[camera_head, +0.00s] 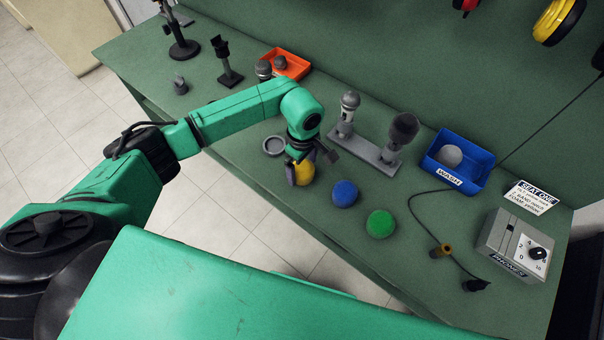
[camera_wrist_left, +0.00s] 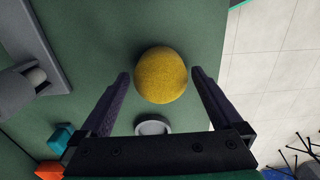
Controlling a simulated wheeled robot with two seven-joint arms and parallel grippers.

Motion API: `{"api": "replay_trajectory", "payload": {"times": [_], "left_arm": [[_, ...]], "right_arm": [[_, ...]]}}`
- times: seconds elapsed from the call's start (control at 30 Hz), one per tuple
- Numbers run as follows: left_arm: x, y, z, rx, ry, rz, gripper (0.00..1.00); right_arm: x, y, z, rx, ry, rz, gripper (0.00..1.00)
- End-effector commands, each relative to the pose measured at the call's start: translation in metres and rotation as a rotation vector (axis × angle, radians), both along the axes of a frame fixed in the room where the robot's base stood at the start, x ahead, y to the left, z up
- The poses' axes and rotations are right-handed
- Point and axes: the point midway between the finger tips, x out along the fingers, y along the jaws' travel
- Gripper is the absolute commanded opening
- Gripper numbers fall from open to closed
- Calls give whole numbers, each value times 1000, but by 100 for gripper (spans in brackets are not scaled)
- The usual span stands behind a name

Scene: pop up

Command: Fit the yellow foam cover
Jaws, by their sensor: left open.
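The yellow foam cover (camera_head: 304,173) sits on the green bench near its front edge, partly hidden by my left gripper. In the left wrist view the yellow foam cover (camera_wrist_left: 161,75) is round and lies between and just beyond the fingertips. My left gripper (camera_head: 301,172) points down over it, with its fingers (camera_wrist_left: 160,78) open and a gap showing on both sides of the cover. A silver-headed microphone (camera_head: 349,102) and a dark-headed microphone (camera_head: 403,130) stand in a grey holder (camera_head: 362,146). My right gripper is not in view.
A blue foam cover (camera_head: 344,193) and a green one (camera_head: 381,223) lie to the right. A grey ring-like dish (camera_head: 274,146) is close to my gripper. A blue WASH bin (camera_head: 481,168), an orange tray (camera_head: 291,64) and a grey dial box (camera_head: 511,247) stand around.

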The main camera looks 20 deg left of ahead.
Motion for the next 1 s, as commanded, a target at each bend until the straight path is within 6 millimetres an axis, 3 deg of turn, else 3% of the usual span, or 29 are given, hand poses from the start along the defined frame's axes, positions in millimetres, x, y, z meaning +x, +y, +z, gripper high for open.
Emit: {"api": "replay_trajectory", "payload": {"times": [0.13, 0.17, 0.3, 0.33, 0.47, 0.9, 1.0], "left_arm": [[0, 0, 2, 0, 0, 0, 100], [0, 0, 2, 0, 0, 0, 92], [0, 0, 2, 0, 0, 0, 39], [0, 0, 2, 0, 0, 0, 30], [0, 0, 7, 0, 0, 0, 29], [0, 0, 71, 1, -1, -1, 29], [0, 0, 74, 0, 1, 0, 29]], "right_arm": [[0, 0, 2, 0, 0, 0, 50], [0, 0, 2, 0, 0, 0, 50], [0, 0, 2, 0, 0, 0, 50], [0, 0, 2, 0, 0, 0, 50], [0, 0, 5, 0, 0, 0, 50], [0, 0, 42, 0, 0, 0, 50], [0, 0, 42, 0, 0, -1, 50]]}}
